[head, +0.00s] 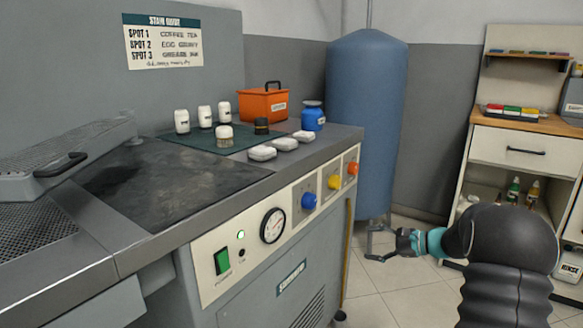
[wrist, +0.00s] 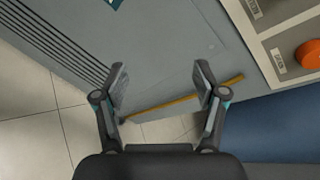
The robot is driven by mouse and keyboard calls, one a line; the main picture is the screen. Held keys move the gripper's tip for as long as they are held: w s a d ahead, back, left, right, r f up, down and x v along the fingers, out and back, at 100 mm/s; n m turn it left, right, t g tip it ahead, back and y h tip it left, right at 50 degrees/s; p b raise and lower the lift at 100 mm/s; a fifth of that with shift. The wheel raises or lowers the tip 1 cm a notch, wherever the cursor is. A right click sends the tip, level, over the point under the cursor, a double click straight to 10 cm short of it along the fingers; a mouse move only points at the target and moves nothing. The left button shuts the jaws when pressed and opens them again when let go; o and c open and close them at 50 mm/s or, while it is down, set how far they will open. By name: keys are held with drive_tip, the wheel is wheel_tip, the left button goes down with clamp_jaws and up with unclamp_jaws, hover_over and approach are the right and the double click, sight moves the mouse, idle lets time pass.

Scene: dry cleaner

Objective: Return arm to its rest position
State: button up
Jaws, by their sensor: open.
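My gripper (head: 376,244) is at the end of my arm (head: 505,255), which reaches in from the lower right of the head view. It hangs over the tiled floor, to the right of the grey machine's side. In the wrist view my gripper (wrist: 161,92) has its two fingers spread apart with nothing between them. Behind the fingers are the machine's grey panel and a yellow strip (wrist: 185,101).
The grey machine (head: 265,290) has knobs, a gauge and a dark worktop. An orange box (head: 263,105), a blue jar (head: 312,116) and several white containers stand on it. A blue tank (head: 366,120) is behind. A shelf unit (head: 510,147) stands right. Some floor (head: 400,300) is clear.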

drive_tip(key=s+a+f+n+g+h, duration=0.1)
drive_tip(key=s+a+n+g+h, duration=0.25)
drive_tip(key=s, duration=0.75)
drive_tip(key=s+a+n+g+h, duration=0.2)
drive_tip(key=s+n+h, duration=0.2)
drive_tip(key=s, duration=0.7)
drive_tip(key=s+a+r+n+t+h, duration=0.1)
drive_tip(key=s+r+n+t+h, duration=0.1)
drive_tip(key=s, duration=0.7)
drive_tip(key=s+a+r+n+t+h, duration=0.1)
drive_tip(key=s+r+n, duration=0.4)
drive_tip(key=s, duration=0.5)
drive_tip(key=shift+s+a+r+t+h, duration=0.2)
drive_tip(key=shift+a+r+t+h, duration=0.15)
drive_tip(key=shift+a+r+h, duration=0.5)
drive_tip(key=shift+d+f+n, duration=0.1)
drive_tip(key=shift+f+n, duration=0.1)
drive_tip(key=shift+n, duration=0.05)
